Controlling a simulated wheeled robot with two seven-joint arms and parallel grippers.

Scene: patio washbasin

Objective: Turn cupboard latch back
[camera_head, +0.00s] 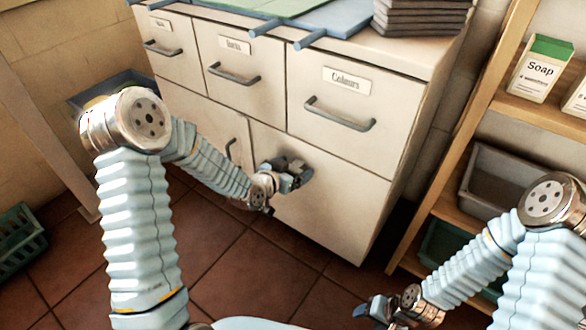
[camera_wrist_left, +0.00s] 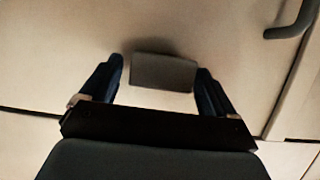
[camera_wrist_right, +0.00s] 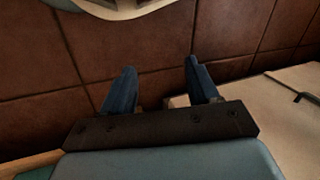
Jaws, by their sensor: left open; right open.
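The cupboard latch shows in the left wrist view as a grey rectangular block (camera_wrist_left: 163,72) on the cream cupboard door (camera_wrist_left: 70,50). Its long side lies across the picture. My left gripper (camera_wrist_left: 160,78) is open, with one blue finger on each side of the latch and small gaps visible; contact is not clear. In the head view my left gripper (camera_head: 296,174) is at the upper part of the lower right door (camera_head: 325,212) and mostly hides the latch. My right gripper (camera_head: 364,309) is open and empty, low at the bottom right, above the floor; it also shows in the right wrist view (camera_wrist_right: 160,72).
Labelled drawers with bar handles (camera_head: 340,114) sit above the doors. The left door's handle (camera_head: 231,148) is near my left forearm. A wooden shelf (camera_head: 540,114) with a soap box (camera_head: 540,70) and grey bin (camera_head: 497,180) stands right. Tiled floor (camera_head: 262,270) is clear in front.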

